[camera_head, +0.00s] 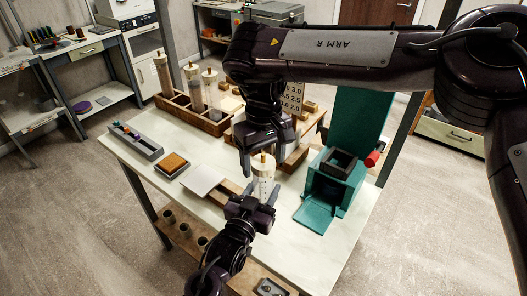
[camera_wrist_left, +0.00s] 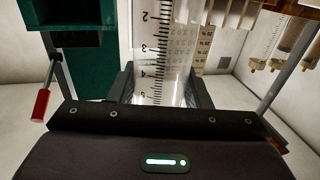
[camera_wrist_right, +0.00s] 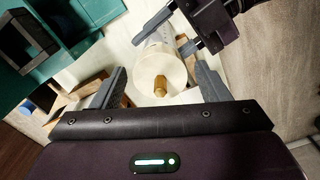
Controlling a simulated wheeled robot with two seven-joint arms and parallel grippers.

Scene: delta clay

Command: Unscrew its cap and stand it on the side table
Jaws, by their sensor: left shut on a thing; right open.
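A clear graduated cylinder (camera_head: 262,188) with a cream cap (camera_head: 263,163) and a brass tip stands upright above the worktable. My left gripper (camera_head: 261,195) is shut around its body; the left wrist view shows the scaled tube (camera_wrist_left: 160,60) between the fingers. My right gripper (camera_head: 264,166) is open and points down over the cap. In the right wrist view the cap (camera_wrist_right: 160,72) with its brass tip lies between the spread fingers, with a gap visible on each side. I cannot tell which of the other tables is the side table.
The worktable (camera_head: 312,245) holds a teal press (camera_head: 333,190) with a red handle, a wooden rack (camera_head: 206,122) of similar cylinders, a grey tray (camera_head: 136,141), an orange-topped block (camera_head: 172,164) and a white plate (camera_head: 204,180). Shelved tables (camera_head: 92,47) stand at the left.

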